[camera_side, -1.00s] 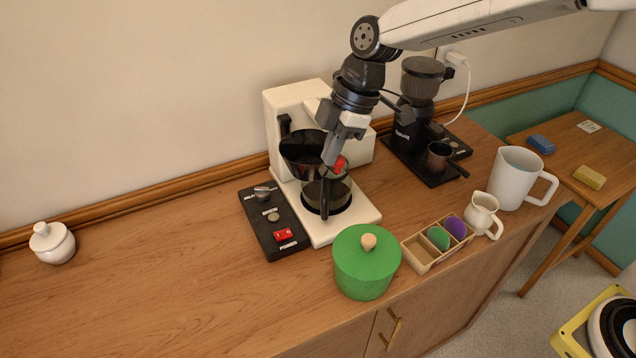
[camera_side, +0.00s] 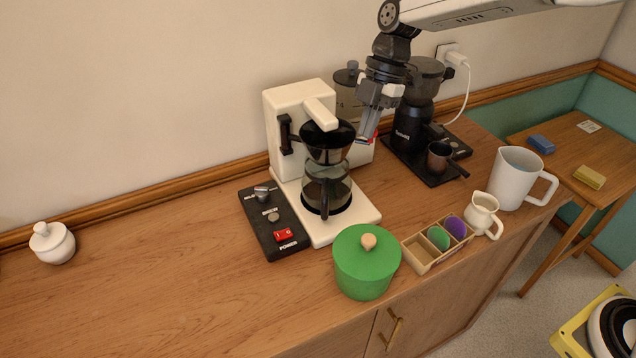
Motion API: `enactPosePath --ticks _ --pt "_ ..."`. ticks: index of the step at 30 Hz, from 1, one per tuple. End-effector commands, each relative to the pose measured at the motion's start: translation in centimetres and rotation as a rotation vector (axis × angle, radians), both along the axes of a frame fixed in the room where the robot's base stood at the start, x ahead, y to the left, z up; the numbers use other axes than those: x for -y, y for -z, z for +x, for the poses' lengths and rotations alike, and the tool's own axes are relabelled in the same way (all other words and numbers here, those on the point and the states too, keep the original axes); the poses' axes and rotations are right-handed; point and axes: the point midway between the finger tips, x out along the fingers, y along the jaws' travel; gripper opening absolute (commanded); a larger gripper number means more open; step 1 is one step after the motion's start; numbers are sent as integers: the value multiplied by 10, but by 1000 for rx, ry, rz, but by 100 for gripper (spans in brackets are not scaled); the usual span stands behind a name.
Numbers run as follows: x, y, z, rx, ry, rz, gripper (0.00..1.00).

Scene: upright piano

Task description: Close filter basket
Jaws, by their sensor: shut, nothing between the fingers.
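The coffee maker (camera_side: 285,108) is white and stands against the wall. Its dark filter basket (camera_side: 330,147) sits under the white overhead arm (camera_side: 321,114), above the glass carafe (camera_side: 327,187). The black handle (camera_side: 286,130) shows at the left of the basket. My gripper (camera_side: 366,138) is shut and empty, just right of the basket, in front of the machine's tank (camera_side: 345,100). A small red patch shows at its tips. I cannot tell whether the fingertips touch the basket's edge.
A black switch panel (camera_side: 262,225) lies left of the machine. A black grinder (camera_side: 408,125) stands behind right. The left counter is mostly clear.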

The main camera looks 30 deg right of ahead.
Motion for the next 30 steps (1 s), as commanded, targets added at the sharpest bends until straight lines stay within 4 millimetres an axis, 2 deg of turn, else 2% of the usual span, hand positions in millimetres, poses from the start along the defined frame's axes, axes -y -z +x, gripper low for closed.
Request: enactPosePath --ticks 20,26,30 --pt "-2 -1 0 1 0 0 0" --pt "-16 -4 -7 2 -2 0 0" --pt "-33 -7 -16 1 -3 -1 0"
